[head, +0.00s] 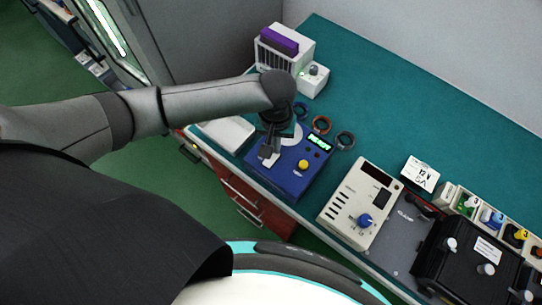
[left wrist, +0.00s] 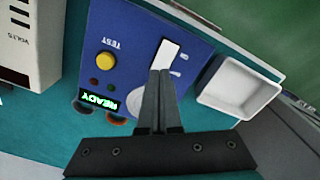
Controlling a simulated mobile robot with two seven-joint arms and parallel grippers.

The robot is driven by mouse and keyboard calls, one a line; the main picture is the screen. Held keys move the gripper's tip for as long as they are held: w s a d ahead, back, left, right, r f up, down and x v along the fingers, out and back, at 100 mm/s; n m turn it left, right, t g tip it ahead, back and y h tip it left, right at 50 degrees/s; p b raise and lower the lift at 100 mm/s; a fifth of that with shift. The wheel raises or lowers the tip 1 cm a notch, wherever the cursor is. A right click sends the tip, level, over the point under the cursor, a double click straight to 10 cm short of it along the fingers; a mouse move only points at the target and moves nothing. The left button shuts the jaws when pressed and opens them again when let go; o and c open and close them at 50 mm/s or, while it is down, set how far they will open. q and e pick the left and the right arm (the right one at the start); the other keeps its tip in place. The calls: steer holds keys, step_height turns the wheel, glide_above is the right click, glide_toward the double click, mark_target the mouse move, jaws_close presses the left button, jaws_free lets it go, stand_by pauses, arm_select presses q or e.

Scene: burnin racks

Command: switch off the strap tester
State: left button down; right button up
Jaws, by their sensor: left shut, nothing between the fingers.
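The strap tester (head: 290,178) is a blue box on the green bench mat, with a yellow TEST button (head: 303,165) and a lit green display (head: 319,142). In the left wrist view the display (left wrist: 98,102) reads READY. A white rocker switch (left wrist: 169,51) sits on the tester's face, away from the display. My left gripper (head: 266,156) is shut and empty, above the tester. In the left wrist view its fingertips (left wrist: 160,73) are at the near end of the switch and hide part of it. I cannot tell whether they touch. My right gripper is out of view.
A white tray (left wrist: 236,112) stands close beside the tester. The mat's back middle is clear.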

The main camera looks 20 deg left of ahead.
arm_select(q)
steer(key=shift+f+b, duration=0.4)
steer(key=shift+f, duration=0.5)
stand_by(0.6)
step_height(320, 180, up, 5)
steer(key=p, duration=0.6)
steer(key=shift+r, duration=0.1)
steer(key=shift+r+p, duration=0.35)
steer(key=shift+r, duration=0.55)
